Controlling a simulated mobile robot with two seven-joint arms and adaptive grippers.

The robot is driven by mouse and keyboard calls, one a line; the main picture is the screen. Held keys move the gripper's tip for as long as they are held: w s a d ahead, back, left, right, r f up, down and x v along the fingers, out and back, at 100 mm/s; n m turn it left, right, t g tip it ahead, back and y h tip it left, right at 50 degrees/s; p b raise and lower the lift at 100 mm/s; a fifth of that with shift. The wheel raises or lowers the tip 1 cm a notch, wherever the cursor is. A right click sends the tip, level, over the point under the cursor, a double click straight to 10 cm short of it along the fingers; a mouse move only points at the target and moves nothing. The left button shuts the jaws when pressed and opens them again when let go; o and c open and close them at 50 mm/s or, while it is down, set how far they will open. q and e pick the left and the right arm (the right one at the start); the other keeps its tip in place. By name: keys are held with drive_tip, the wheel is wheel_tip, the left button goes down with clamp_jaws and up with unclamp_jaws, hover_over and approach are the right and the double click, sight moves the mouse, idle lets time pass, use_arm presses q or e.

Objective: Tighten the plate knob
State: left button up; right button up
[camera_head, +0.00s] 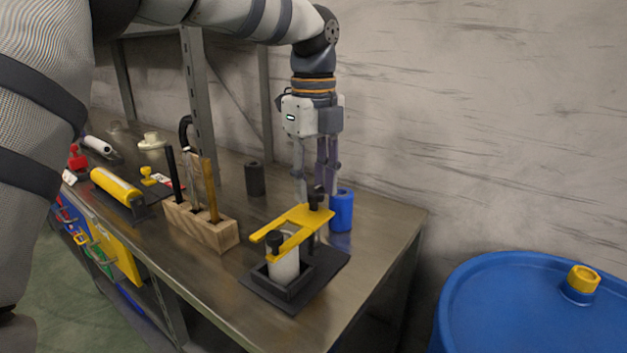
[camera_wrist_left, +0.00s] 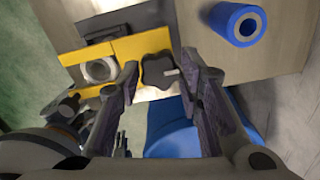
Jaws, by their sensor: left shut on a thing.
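The black plate knob (camera_head: 316,197) stands on the far end of the yellow plate (camera_head: 290,229). In the left wrist view the knob (camera_wrist_left: 158,71) has a lobed top with a light mark on its right side. My left gripper (camera_head: 318,193) points down from above, with its fingers on either side of the knob and shut on it. The plate spans a black fixture (camera_head: 292,295) that holds a whitish cylinder (camera_head: 284,267).
A blue cylinder (camera_head: 341,211) stands close beside my left fingers. A wooden block (camera_head: 203,228) with upright tools and a dark cylinder (camera_head: 255,179) are to the left. A blue drum (camera_head: 535,308) stands beyond the bench's right edge.

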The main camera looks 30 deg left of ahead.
sight(314, 189)
idle(0.3)
use_arm(q)
drive_tip(key=o, duration=1.2)
drive_tip(key=shift+c, duration=0.2)
wheel_tip(314, 189, up, 12)
drive_tip(key=shift+f, duration=0.1)
